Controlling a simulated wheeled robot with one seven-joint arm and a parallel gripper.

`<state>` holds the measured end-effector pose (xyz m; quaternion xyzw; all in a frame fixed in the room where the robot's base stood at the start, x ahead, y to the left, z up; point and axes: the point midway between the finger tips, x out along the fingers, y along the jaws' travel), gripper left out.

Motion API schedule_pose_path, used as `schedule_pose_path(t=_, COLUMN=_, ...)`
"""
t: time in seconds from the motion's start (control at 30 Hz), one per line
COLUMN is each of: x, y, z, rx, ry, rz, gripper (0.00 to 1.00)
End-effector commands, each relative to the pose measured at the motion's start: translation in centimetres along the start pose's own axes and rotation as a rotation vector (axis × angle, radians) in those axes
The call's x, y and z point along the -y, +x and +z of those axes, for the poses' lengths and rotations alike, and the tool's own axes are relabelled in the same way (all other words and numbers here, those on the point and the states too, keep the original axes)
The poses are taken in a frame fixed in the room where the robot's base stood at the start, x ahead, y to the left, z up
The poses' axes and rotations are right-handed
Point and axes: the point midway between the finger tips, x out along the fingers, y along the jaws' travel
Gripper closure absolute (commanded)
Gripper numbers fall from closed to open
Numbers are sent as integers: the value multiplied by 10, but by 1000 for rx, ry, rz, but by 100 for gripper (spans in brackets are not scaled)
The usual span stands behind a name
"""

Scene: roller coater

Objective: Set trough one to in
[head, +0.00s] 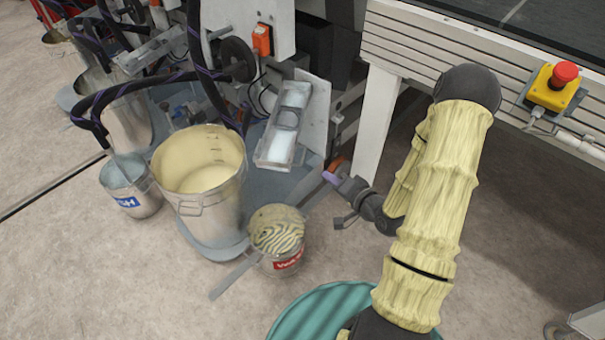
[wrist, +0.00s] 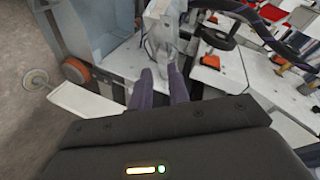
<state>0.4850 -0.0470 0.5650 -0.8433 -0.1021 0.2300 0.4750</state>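A narrow, clear-sided trough (head: 284,128) with white inside hangs tilted at the front of the coater, in the middle of the head view. I see no number on it. My gripper (head: 333,178), with purple fingers, is low and to the right of the trough, apart from it. An orange part (head: 336,163) is just behind the fingers. In the wrist view, the two fingers of my gripper (wrist: 161,82) are parted, with a pale grey piece (wrist: 163,38) beyond their tips. I cannot tell whether it reaches between them.
A large cream-filled bucket (head: 212,165), a small bucket (head: 277,236) with a red label and a blue-labelled bucket (head: 131,187) stand left of my gripper. A white table leg (head: 378,122) is close on the right. A red emergency button (head: 565,72) sits on the conveyor edge.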

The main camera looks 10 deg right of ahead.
Motion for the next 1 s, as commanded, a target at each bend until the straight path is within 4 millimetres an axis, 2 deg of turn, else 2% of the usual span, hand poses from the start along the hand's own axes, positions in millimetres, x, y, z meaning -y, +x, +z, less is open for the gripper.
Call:
schedule_pose_path(t=0.03, x=-24, y=6, z=11, rx=-20, ry=44, rz=-32, gripper=82)
schedule_pose_path(t=0.1, x=-37, y=7, z=17, rx=-51, ry=103, rz=-83, gripper=82)
schedule_pose_path(t=0.3, x=-59, y=6, z=24, rx=-117, ry=228, rz=-195, gripper=82)
schedule_pose_path(t=0.77, x=-57, y=5, z=22, rx=-131, ry=252, rz=-221, gripper=82)
schedule_pose_path(t=1.0, x=-54, y=25, z=20, rx=-129, ry=247, rz=-222, gripper=82)
